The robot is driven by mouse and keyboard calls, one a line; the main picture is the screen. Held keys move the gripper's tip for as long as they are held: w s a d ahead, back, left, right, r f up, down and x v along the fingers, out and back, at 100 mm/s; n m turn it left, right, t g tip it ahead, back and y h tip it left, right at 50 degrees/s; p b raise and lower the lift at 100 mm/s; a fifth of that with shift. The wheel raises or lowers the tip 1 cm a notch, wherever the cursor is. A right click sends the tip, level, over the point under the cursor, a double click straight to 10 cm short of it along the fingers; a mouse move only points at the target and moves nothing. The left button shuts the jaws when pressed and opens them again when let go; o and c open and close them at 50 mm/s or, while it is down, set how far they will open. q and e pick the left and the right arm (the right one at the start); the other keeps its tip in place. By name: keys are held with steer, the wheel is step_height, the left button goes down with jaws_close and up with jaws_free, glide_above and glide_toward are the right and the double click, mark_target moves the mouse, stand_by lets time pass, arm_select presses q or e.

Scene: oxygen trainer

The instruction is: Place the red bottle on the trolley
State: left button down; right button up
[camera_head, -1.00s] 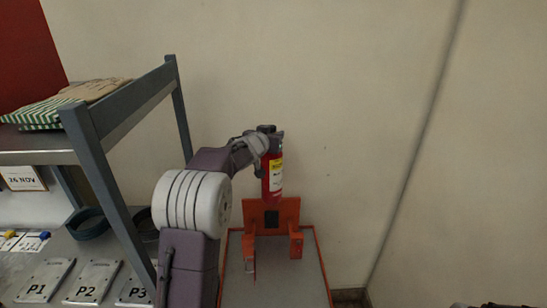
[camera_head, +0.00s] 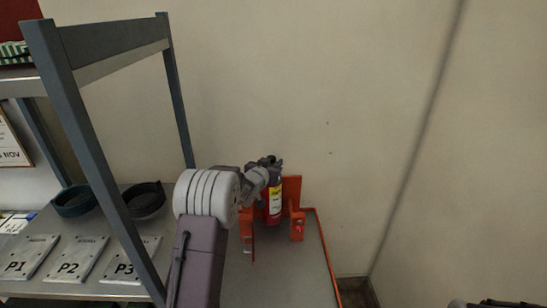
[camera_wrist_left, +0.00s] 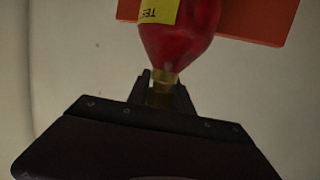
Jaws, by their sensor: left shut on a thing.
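The red bottle (camera_head: 273,203) has a yellow and white label and a dark top. It looks upright in the head view, in front of the orange bracket (camera_head: 292,188) on the trolley (camera_head: 262,283). Whether its base touches the trolley is hidden. My left gripper (camera_head: 270,172) is shut on the bottle's neck. In the left wrist view the gripper (camera_wrist_left: 163,82) closes around the brass-coloured neck below the red body (camera_wrist_left: 181,35), with the orange bracket (camera_wrist_left: 262,18) behind. My right gripper does not clearly show; only a dark part is at the lower right corner of the head view.
A grey metal shelf rack (camera_head: 68,100) stands close on the left. Its lower shelf holds plates marked P1 (camera_head: 25,258), P2 (camera_head: 75,259) and P3 (camera_head: 130,260), and two dark rings (camera_head: 74,201). A plain wall is behind. The trolley top in front of the bracket is clear.

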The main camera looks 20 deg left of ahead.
mark_target(271, 191)
arm_select(q)
steer(key=shift+f, duration=1.85)
steer(key=c, duration=1.6)
jaws_free()
steer(key=shift+s+f, duration=0.1)
steer(key=shift+f, duration=0.2)
steer(key=o, duration=0.5)
steer(key=shift+c, duration=0.2)
steer(key=shift+r, duration=0.1)
